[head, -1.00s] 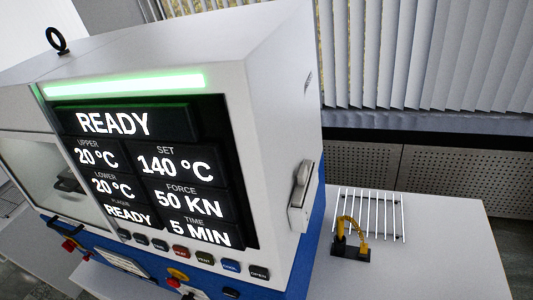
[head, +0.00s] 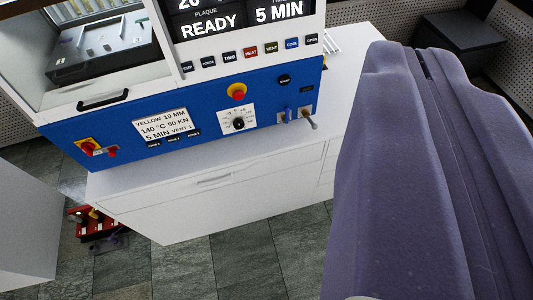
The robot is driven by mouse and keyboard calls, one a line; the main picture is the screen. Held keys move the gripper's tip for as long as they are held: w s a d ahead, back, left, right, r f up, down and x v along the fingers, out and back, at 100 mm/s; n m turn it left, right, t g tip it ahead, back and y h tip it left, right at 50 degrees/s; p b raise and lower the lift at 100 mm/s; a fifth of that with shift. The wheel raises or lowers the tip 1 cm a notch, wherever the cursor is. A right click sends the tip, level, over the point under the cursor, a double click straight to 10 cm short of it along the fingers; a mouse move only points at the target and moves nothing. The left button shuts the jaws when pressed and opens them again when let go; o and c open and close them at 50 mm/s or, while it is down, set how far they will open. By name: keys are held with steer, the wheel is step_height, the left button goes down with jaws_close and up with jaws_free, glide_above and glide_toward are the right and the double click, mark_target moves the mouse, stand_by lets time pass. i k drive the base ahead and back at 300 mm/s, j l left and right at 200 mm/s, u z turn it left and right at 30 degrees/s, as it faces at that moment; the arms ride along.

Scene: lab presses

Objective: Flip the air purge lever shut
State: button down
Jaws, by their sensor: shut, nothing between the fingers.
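The press front (head: 215,125) fills the left and middle of the head view. At the right end of its blue panel are two small levers. One (head: 288,115) stands short and upright. The other, a grey lever (head: 310,121) with a rounded end, points out and down to the right. Their labels are too small to read, so I cannot tell which is the air purge lever. A large purple-grey part of my own arm (head: 420,180) fills the right side, clear of both levers in the picture. My gripper's fingers do not show.
The panel also carries a yellow-and-red stop button (head: 237,92), a dial (head: 238,122) and a red switch (head: 90,146). White drawers (head: 220,195) stand below. A red item (head: 92,220) lies on the tiled floor (head: 200,265). The floor before the drawers is clear.

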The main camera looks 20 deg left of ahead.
mark_target(314, 125)
steer(key=k+j, duration=0.2)
steer(key=k, duration=0.2)
steer(key=k+j, duration=0.2)
steer(key=k, duration=0.2)
steer(key=i+l, duration=0.2)
steer(key=i, duration=0.4)
steer(key=i+l, duration=0.2)
steer(key=i, duration=0.35)
steer(key=i+l+z, duration=0.1)
steer(key=i, duration=0.5)
steer(key=i+l, duration=0.3)
steer(key=i, duration=0.3)
